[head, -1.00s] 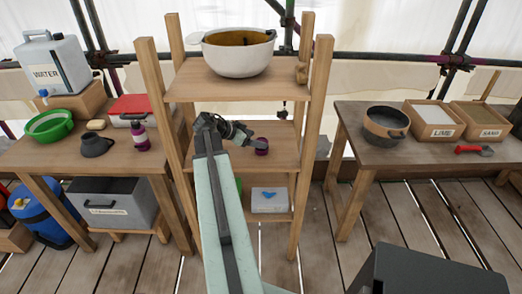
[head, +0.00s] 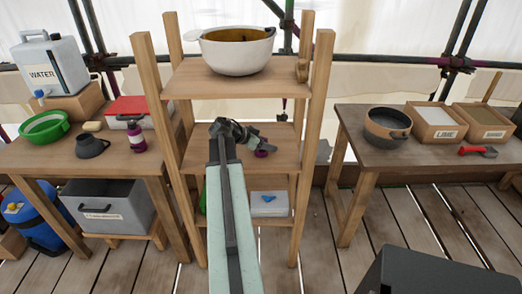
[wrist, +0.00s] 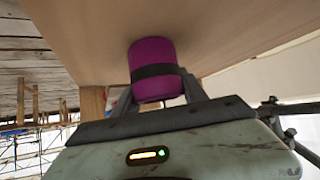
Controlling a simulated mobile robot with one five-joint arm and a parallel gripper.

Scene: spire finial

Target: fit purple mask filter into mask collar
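The purple mask filter (wrist: 152,72) is a short purple cylinder with a dark band. In the wrist view it sits between the two fingers of my gripper (wrist: 158,88), which lie close against its sides. In the head view my gripper (head: 258,143) is over the middle shelf of the wooden rack, with a small part of the purple filter (head: 263,153) showing below it. I cannot tell whether the filter touches the shelf. A dark grey mask-like piece (head: 90,147), possibly the one with the collar, lies on the left table. Its collar is too small to make out.
The rack's posts (head: 311,130) and upper shelf (head: 235,88) with a white pot (head: 238,52) surround the arm. The right table (head: 370,165) holds a dark pan and labelled boxes.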

